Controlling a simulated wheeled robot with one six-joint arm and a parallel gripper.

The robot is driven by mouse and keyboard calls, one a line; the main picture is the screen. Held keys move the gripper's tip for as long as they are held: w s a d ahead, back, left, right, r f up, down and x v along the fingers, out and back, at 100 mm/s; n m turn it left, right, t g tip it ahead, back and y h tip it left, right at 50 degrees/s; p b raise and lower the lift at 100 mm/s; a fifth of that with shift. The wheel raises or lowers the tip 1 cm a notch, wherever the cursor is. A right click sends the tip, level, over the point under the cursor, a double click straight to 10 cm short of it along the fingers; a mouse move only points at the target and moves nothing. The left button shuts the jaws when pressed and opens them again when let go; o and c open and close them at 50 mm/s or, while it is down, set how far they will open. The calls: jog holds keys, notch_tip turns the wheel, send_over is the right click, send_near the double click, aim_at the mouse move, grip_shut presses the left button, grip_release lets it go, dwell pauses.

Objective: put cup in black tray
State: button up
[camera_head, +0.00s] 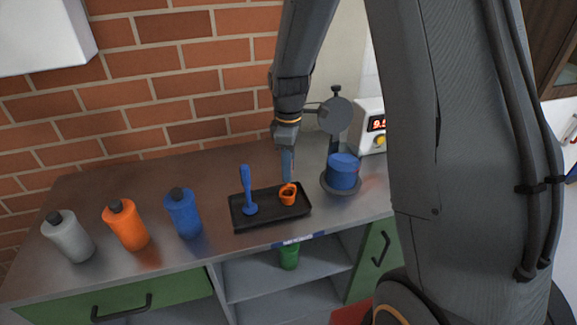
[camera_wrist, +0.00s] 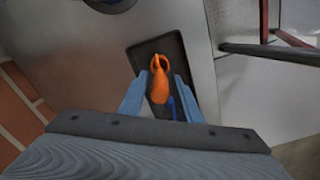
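The small orange cup (camera_head: 288,195) appears upright in the right part of the black tray (camera_head: 236,224). In the wrist view, the cup (camera_wrist: 159,78) lies between the two blue fingers of my gripper (camera_wrist: 161,76), over the dark tray (camera_wrist: 137,57). Narrow gaps show between the fingers and the cup, so my gripper looks open. In the head view, my gripper (camera_head: 288,178) points down just above the cup, and only its blue finger side shows. Whether a fingertip touches the rim cannot be told.
Grey (camera_head: 70,238), orange (camera_head: 127,228) and blue (camera_head: 184,215) bottles stand to the left. A blue cylinder (camera_head: 343,172) on a round base stands right. A green cup (camera_head: 289,257) sits on the shelf below.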

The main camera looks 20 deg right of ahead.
jog(key=shift+o, duration=0.5)
jog(key=shift+r, duration=0.1)
notch_tip(320, 180, up, 12)
jog(key=b, duration=0.3)
jog(key=shift+s, duration=0.2)
jog(key=s+f+m, duration=0.4)
jog(key=s+m, duration=0.2)
jog(key=s, duration=0.2)
jog(key=s+f+m+t, duration=0.1)
jog(key=s+f+m, duration=0.4)
jog(key=s, duration=0.4)
jog(key=shift+f+m, duration=0.25)
jog(key=shift+m, duration=0.55)
jog(key=shift+d, duration=0.15)
